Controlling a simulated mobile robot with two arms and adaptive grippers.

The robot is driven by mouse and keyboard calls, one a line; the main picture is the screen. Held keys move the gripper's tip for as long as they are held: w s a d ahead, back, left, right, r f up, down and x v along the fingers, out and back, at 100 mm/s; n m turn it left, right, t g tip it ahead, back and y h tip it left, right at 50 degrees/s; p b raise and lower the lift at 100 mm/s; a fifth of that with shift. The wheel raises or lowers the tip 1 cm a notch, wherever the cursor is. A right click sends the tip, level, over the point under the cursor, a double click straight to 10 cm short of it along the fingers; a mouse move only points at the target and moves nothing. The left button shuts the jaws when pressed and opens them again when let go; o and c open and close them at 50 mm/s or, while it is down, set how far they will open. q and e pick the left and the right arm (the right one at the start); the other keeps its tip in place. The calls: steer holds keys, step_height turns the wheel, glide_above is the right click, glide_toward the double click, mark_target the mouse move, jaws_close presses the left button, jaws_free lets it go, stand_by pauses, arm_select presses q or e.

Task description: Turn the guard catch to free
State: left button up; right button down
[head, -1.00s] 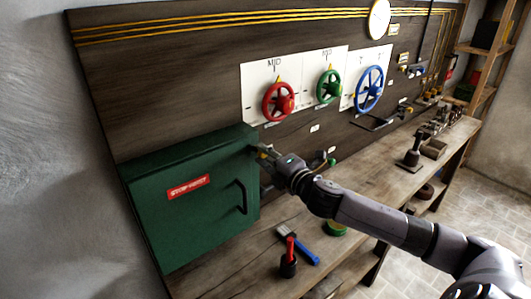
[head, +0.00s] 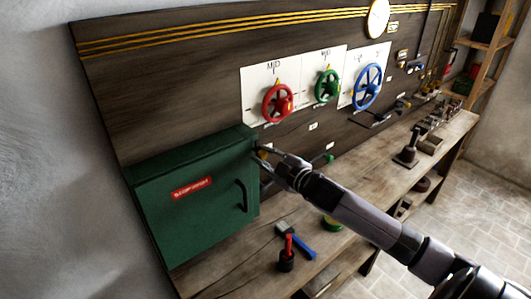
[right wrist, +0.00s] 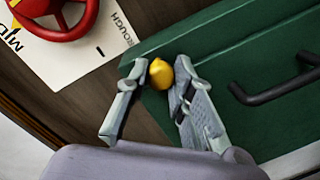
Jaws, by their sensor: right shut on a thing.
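The green guard box (head: 190,225) is closed, with a red label and a black handle (head: 242,196) on its front. A small yellow knob, which looks like the guard catch (head: 263,153), is at the box's upper right edge. It also shows in the right wrist view (right wrist: 161,74), between the fingertips beside the green panel. My right gripper (head: 263,158) is shut on this yellow catch; its fingers (right wrist: 160,78) stand on both sides of it. The fingers hide part of the catch, and I cannot tell its marked position. My left gripper is not in view.
Red (head: 278,103), green (head: 327,86) and blue (head: 368,87) handwheels are on white plates on the wooden board. A blue brush (head: 297,242) and a red-handled tool (head: 287,255) are on the bench below my right arm. Bare bench lies between them and the box.

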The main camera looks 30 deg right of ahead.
steer(key=shift+f+m, duration=0.25)
steer(key=shift+m, duration=0.25)
steer(key=c, duration=1.7)
jaws_free()
steer(key=o, duration=0.3)
steer(key=shift+r, duration=0.15)
steer(key=shift+o, duration=0.2)
steer(key=s+d+r, duration=0.1)
steer(key=s, duration=1.1)
